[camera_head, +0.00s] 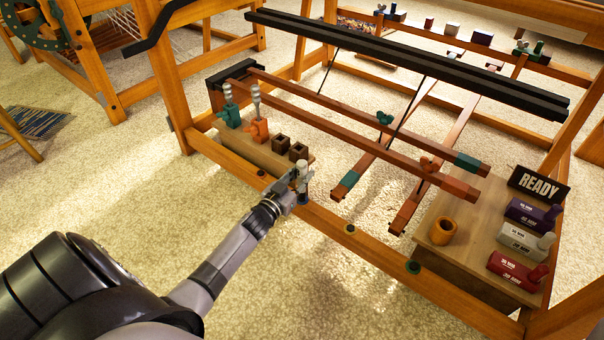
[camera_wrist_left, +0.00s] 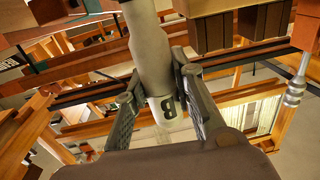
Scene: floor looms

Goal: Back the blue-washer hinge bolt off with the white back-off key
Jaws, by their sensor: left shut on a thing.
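My left gripper (camera_head: 299,180) is shut on the white key (camera_head: 302,165), which stands roughly upright at the loom's front rail (camera_head: 325,214). A dark blue ring, the blue washer (camera_head: 303,199), shows on the rail just under the key. The gripper hides part of it, and I cannot tell whether the key is seated on the bolt. My right gripper is not in view.
A yellow-washer bolt (camera_head: 350,229) and a green-washer bolt (camera_head: 412,267) sit farther right on the rail. Behind the gripper, a wooden rack (camera_head: 238,140) bears teal and orange holders and two brown sockets. A right-hand shelf (camera_head: 465,250) bears a cup, coloured blocks and a READY sign.

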